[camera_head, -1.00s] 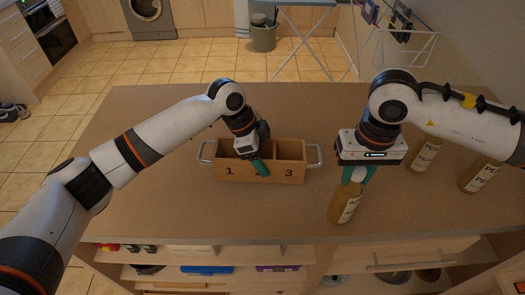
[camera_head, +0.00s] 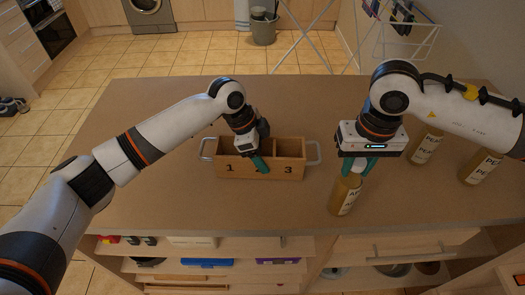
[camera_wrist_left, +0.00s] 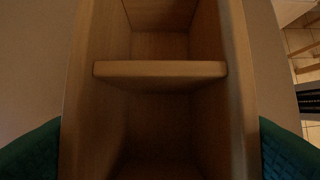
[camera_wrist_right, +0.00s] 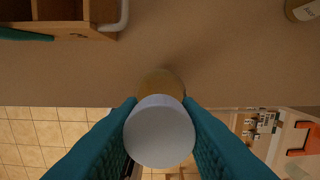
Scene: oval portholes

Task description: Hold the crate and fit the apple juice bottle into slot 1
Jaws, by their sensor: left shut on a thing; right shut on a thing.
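The wooden crate (camera_head: 300,147) stands on the table with slot numbers 1 and 3 visible on its front and a metal handle at each end. My left gripper (camera_head: 260,163) is shut on the crate near its middle, hiding the middle number. In the left wrist view the crate's divider (camera_wrist_left: 160,69) shows between the two green fingers. The apple juice bottle (camera_head: 345,196) stands to the right of the crate near the table's front edge. My right gripper (camera_head: 357,168) is shut on it near the top. Its white cap (camera_wrist_right: 159,131) sits between the fingers in the right wrist view.
Two other bottles, one labelled bottle (camera_head: 425,146) and another bottle (camera_head: 482,168), stand at the right of the table. The table (camera_head: 150,150) is clear left of the crate. The gap between crate and apple juice bottle is free.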

